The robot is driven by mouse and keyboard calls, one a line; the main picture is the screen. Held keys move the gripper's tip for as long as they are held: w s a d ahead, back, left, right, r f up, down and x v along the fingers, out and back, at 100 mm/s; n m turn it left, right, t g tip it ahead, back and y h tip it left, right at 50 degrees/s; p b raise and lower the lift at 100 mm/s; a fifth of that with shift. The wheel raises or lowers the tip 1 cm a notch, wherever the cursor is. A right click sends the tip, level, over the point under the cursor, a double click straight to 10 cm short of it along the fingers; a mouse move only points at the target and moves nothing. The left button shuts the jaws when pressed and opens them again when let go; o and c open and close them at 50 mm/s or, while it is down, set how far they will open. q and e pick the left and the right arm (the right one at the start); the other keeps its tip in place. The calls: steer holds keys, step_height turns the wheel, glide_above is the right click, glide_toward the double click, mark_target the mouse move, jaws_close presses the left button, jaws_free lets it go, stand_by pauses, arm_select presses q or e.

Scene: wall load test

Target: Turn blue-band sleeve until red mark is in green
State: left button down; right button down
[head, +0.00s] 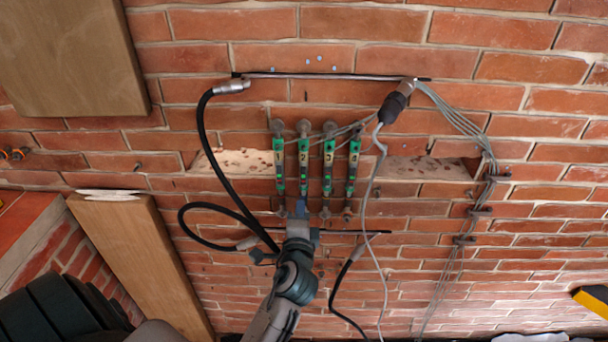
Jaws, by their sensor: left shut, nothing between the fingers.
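Several upright green gauge-like units with pale number labels hang side by side on the brick wall, among them unit 1 (279,160), unit 2 (304,160) and unit 3 (328,160). Grey metal fittings show above and below them. I cannot make out a blue band, a red mark or a separate green zone at this size. My left gripper (299,208) points up the wall just under unit 2. It is shut and looks empty. It partly hides the fitting below that unit, and I cannot tell whether it touches it. My right gripper is not in view.
A black hose (203,135) loops left of the units. A dark cylinder (393,107) with a hanging grey cable is at their right. Thin wires (465,125) run down the wall farther right. Wooden boards (135,250) stand at the left. The right wall is mostly clear.

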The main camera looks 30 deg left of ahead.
arm_select(q)
steer(key=shift+w, duration=0.1)
steer(key=shift+w+d, duration=0.15)
steer(key=shift+d, duration=0.05)
stand_by(0.4)
steer(key=shift+w+d, duration=0.25)
steer(key=shift+d, duration=0.2)
steer(key=shift+s, duration=0.15)
stand_by(0.4)
steer(key=shift+s+d, duration=0.2)
steer(key=shift+s, duration=0.05)
steer(key=shift+s+a, duration=0.1)
steer(key=shift+s+a, duration=0.2)
steer(key=shift+a, duration=0.3)
